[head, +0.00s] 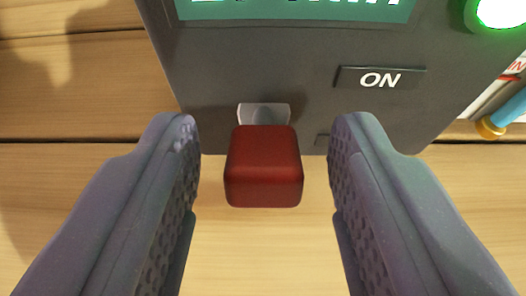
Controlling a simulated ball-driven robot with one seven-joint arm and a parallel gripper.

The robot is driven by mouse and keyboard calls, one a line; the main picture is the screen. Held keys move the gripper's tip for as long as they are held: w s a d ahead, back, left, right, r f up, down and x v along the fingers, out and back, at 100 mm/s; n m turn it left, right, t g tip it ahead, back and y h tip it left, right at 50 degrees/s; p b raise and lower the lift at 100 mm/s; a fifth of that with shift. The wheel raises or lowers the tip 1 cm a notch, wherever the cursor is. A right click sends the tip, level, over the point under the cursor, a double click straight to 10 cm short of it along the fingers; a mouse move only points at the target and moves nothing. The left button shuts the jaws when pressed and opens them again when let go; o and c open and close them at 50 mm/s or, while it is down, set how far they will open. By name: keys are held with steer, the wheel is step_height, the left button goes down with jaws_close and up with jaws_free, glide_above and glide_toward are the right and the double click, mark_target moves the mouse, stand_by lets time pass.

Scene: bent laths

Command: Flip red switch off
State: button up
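The red switch (263,168) sticks out from a dark grey panel (225,72), with a small light metal mount (264,113) at its base. A label (380,78) reading "ON" sits on the panel to the upper right of the switch. My gripper (265,140) is open. Its two grey padded fingers stand to the left and right of the red switch, with a gap on each side. The switch is between the fingers in the picture, and neither finger appears to touch it.
A green display (295,9) is cut off at the top of the panel. A bright green light (498,11) glows at the upper right. A wooden plank surface (70,105) lies behind the panel. Partly seen coloured objects (505,108) lie at the right edge.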

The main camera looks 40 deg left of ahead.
jaws_close()
steer(key=f+t+y+b, duration=0.1)
steer(key=f+t+b, duration=0.1)
steer(key=b, duration=0.1)
steer(key=f+t+y+b, duration=0.1)
steer(key=b, duration=0.1)
steer(key=shift+s+d+y, duration=0.25)
steer(key=shift+s+y, duration=0.05)
steer(key=f+t+y+b, duration=0.1)
steer(key=t+b, duration=0.1)
steer(key=shift+b, duration=0.4)
steer(key=shift+f+t+y+b, duration=0.2)
steer(key=shift+t+y+b, duration=0.5)
steer(key=shift+b, duration=0.55)
steer(key=shift+o, duration=0.9)
jaws_free()
